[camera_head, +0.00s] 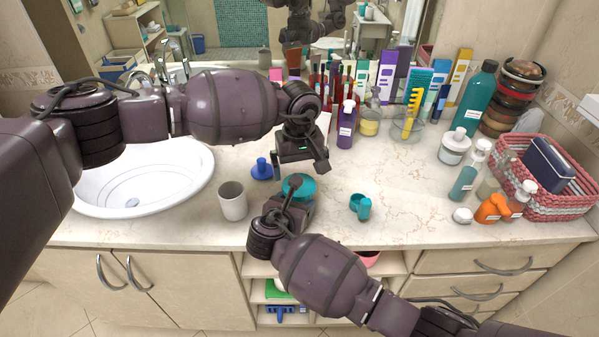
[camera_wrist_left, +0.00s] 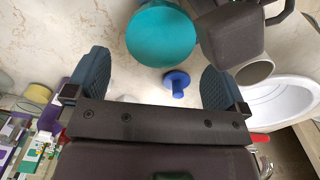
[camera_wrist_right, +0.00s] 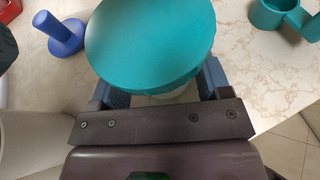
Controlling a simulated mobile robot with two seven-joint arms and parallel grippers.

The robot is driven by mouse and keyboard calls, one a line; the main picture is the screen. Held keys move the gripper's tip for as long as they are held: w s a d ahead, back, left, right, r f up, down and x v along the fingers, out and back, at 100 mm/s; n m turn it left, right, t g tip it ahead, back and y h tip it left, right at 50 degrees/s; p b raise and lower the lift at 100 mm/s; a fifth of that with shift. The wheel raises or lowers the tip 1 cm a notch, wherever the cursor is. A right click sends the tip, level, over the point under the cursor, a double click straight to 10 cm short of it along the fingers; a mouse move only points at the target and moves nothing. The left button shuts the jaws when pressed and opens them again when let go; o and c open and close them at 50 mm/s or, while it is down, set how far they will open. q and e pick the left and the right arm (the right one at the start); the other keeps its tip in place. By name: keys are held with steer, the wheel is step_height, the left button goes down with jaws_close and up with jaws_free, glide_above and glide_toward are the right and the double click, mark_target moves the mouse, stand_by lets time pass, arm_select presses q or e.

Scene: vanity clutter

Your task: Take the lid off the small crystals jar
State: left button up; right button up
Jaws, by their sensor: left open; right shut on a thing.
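My right gripper (camera_head: 292,204) is shut around the jar body just below the lid; the lid (camera_wrist_right: 150,38) fills the top of the right wrist view and hides most of the pale body. My left gripper (camera_head: 301,168) is open and empty above and slightly behind the lid, fingers pointing down. In the left wrist view the lid (camera_wrist_left: 161,36) lies beyond the open fingers, apart from them. The lid sits on the jar.
A blue knobbed piece (camera_head: 262,170) and a grey cup (camera_head: 233,201) stand left of the jar. A small teal cup-like piece (camera_head: 361,206) lies to the right. Bottles and boxes crowd the back; a basket (camera_head: 560,205) stands far right. The sink (camera_head: 150,180) is at left.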

mark_target(299, 198)
arm_select(q)
step_height(299, 198, up, 3)
steer(key=m, duration=0.2)
steer(key=shift+f+m, duration=0.15)
steer(key=shift+m, duration=0.15)
arm_select(e)
steer(key=shift+r, duration=0.1)
arm_select(q)
steer(key=shift+f, duration=3.85)
steer(key=shift+c, duration=0.2)
steer(key=c, duration=0.7)
steer(key=shift+d+n, duration=0.1)
steer(key=shift+n, duration=1.5)
arm_select(e)
steer(key=shift+a, duration=0.15)
arm_select(q)
steer(key=o, duration=0.7)
steer(key=shift+o, duration=0.2)
steer(key=shift+r, duration=0.1)
